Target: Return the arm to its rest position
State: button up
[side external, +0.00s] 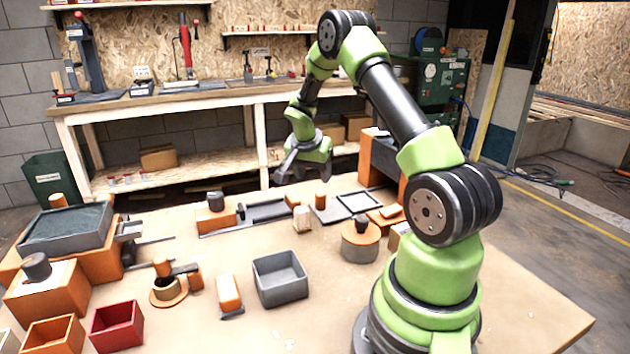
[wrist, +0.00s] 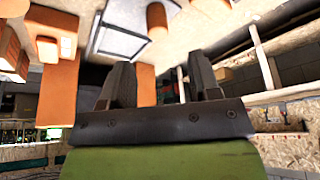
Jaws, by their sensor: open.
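My green and black arm is raised and bent, reaching from the base at the lower right back over the table. The gripper is clear of the table parts in the side view.
Below are a grey box (side external: 280,279), a red box (side external: 116,326), an orange cylinder fixture (side external: 360,242) and a grey frame (side external: 357,203). A large grey-topped orange block (side external: 65,230) stands at left. A wooden workbench (side external: 200,100) runs behind.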

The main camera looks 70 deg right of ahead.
dwell(0.4)
jog(key=a+r+n+t, duration=0.3)
jog(key=a+r+n, duration=0.2)
jog(key=a+r, duration=0.95)
jog(key=s+a+r+n+t+y, duration=0.2)
jog(key=s+a+n+y, duration=0.1)
jog(key=s+a, duration=0.3)
jog(key=s+a+r+n+t+y, duration=0.2)
jog(key=s+a+n, duration=0.4)
jog(key=a, duration=0.5)
jog(key=shift+s+r+y, duration=0.6)
jog(key=shift+r+y, duration=0.1)
jog(key=shift+r, duration=0.1)
